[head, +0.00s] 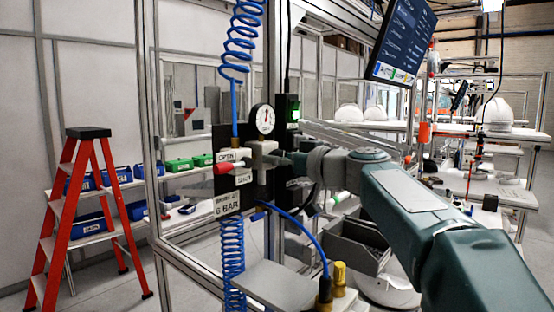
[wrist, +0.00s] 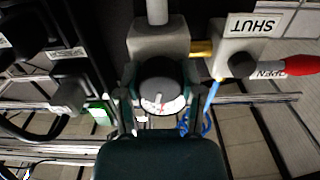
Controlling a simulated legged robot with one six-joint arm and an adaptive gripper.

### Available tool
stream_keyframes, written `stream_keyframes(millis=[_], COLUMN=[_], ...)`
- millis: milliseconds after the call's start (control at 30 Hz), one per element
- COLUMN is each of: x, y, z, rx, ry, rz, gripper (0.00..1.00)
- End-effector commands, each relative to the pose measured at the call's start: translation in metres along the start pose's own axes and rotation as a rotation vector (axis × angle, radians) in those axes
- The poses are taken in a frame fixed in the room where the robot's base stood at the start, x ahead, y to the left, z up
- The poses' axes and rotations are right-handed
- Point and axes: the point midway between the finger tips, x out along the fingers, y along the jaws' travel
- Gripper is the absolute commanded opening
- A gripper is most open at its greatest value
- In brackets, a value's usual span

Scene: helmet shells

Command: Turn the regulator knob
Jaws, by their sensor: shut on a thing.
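The regulator's grey body (head: 264,152) sits below a round white gauge (head: 262,118) on the panel in the head view. My gripper (head: 287,160) reaches it from the right. In the head view my gripper and wrist hide the knob.
A red-tipped valve handle (head: 223,168) is left of the regulator, by OPEN and SHUT labels; it also shows in the wrist view (wrist: 298,65). Blue coiled hoses (head: 232,255) run down the frame. A grey bin (head: 352,250) stands below my arm. A red ladder (head: 88,210) stands far left.

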Motion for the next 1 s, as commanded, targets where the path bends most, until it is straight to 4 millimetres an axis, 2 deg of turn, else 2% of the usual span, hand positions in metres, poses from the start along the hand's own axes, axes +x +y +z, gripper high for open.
stream_keyframes(millis=[600,1000], x=[-0.0016,-0.0022], y=[0.0030,0.0048], z=[0.0008,0.0016], rx=[0.560,0.776], ry=[-0.001,0.000], rz=[0.001,0.003], gripper=[0.02,0.02])
